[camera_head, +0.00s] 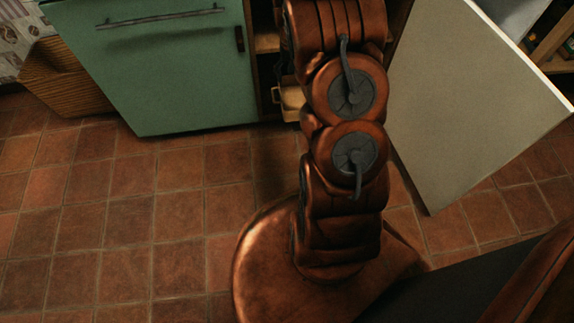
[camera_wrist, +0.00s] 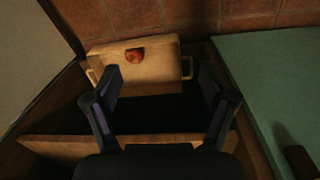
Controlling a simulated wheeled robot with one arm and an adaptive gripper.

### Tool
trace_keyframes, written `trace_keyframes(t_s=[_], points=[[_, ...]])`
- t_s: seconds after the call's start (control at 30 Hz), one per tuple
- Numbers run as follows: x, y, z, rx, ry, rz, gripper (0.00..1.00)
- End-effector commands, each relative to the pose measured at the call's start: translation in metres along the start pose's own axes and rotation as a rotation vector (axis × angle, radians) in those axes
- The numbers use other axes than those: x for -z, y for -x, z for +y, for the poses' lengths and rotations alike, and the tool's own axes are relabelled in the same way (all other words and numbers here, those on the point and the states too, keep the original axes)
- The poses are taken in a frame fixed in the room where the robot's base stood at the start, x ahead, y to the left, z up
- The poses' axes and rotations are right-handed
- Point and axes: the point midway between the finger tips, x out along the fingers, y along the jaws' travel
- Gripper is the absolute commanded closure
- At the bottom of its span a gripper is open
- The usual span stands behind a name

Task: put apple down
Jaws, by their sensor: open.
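The red apple (camera_wrist: 135,55) rests on a cream, box-shaped pot (camera_wrist: 158,62) with a handle at each side. I cannot tell whether the apple lies on a flat top or in a shallow inside. My gripper (camera_wrist: 160,76) is open, its two dark fingers spread wide with nothing between them. In the wrist view the fingers reach towards the pot, with the apple ahead of them and left of centre. No contact with the apple shows. In the head view a small part of the pot (camera_head: 291,101) shows beside my arm, which hides my gripper and the apple.
The pot stands in an open cabinet. A pale door (camera_head: 470,90) stands open at right, and a green front (camera_head: 165,75) with a bar handle is at left. A wooden board (camera_wrist: 60,147) crosses the near side. Tiled floor (camera_head: 120,220) is clear at left; a wicker basket (camera_head: 65,80) stands back left.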

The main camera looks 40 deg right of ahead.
Motion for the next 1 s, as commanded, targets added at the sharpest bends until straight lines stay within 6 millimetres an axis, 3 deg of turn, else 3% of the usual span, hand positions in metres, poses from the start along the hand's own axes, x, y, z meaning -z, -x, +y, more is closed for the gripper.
trace_keyframes(t_s=[0.2,0.5,1.0], points=[[-0.050,0.042,-0.024,-0.005,0.081,-0.032,0.17],[-0.127,0.086,-0.046,-0.006,0.193,-0.086,0.17],[-0.265,0.137,-0.055,-0.010,0.405,-0.177,0.17]])
